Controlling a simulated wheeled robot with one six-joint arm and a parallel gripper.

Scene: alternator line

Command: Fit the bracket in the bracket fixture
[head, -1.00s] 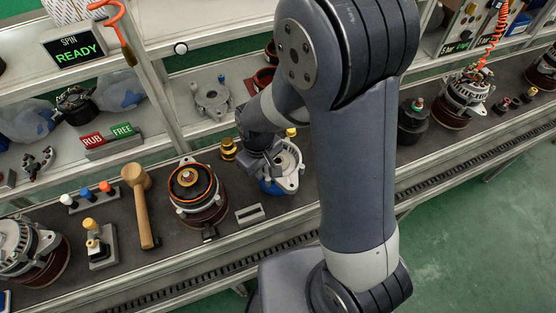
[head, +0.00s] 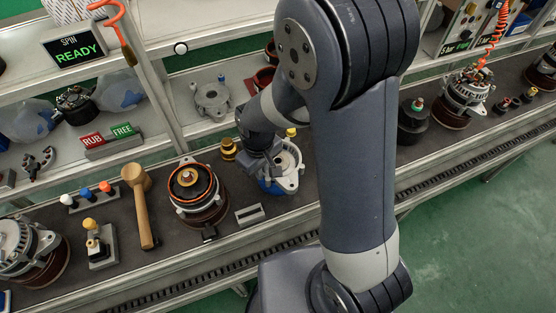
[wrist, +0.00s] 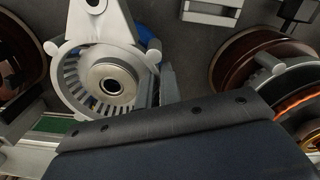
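The silver bracket (head: 288,168), a round slotted casting with lugs, is at or just over a blue part (head: 268,187) on the bench, which I take to be the bracket fixture. In the wrist view the bracket (wrist: 104,84) shows its central bore and ring of slots, and some blue (wrist: 145,35) shows behind its rim. My gripper (head: 268,173) is at the bracket's left side in the head view. In the wrist view a finger (wrist: 168,85) is against or right beside the bracket's rim. The fingertips are mostly hidden, and I cannot tell whether the bracket is fully seated.
A rotor assembly with an orange ring (head: 193,182) stands left of the bracket. A small grey slotted block (head: 250,214) lies in front, and a brass part (head: 228,148) stands behind. A wooden mallet (head: 141,205) lies farther left. A black unit (head: 414,122) stands to the right.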

